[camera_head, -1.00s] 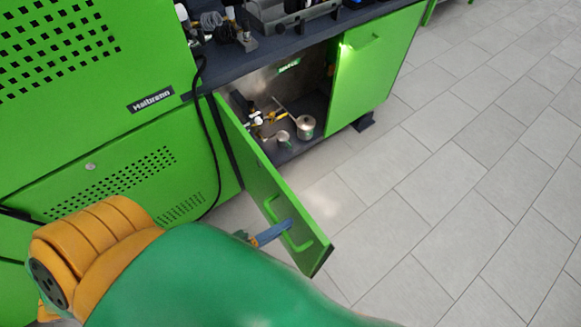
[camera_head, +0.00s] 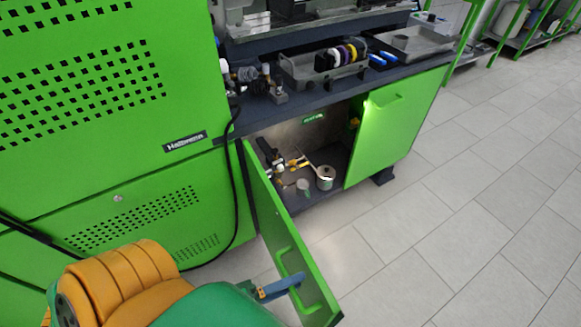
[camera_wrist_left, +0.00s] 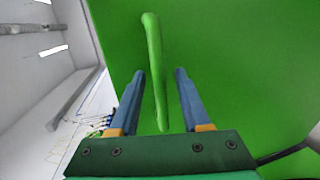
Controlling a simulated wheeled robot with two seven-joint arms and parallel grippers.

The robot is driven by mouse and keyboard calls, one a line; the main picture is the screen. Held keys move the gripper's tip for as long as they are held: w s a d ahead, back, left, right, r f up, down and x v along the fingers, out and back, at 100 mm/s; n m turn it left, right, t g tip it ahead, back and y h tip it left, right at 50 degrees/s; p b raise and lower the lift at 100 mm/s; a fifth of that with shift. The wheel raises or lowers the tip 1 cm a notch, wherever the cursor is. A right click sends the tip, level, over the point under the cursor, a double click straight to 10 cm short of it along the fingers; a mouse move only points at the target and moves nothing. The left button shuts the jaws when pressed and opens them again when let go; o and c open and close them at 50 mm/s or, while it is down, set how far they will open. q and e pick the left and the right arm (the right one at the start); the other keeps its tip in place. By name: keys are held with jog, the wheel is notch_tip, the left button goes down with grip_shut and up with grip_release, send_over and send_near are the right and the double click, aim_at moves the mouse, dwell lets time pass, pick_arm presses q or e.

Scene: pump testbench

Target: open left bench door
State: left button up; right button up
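The left bench door (camera_head: 278,232) is a green panel that stands swung well out from the cabinet, with its inner space showing. Its green bar handle (camera_head: 292,262) is on the outer face near the free edge. My left gripper (camera_head: 297,280) is at this handle in the head view. In the left wrist view, the handle (camera_wrist_left: 154,65) runs between the two blue fingers of my left gripper (camera_wrist_left: 160,74), with a gap on each side. The fingers are open and the door face (camera_wrist_left: 240,60) lies beyond them. My right gripper is not in view.
The right bench door (camera_head: 395,125) is shut. Inside the open cabinet are a metal pot (camera_head: 325,178), a cup (camera_head: 303,187) and small fittings. A worktop (camera_head: 300,105) with tools is above. A green perforated housing (camera_head: 90,90) stands left. The tiled floor at right is clear.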

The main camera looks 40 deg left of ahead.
pick_arm(q)
jog(key=v, duration=0.7)
jog(key=shift+s, duration=0.1)
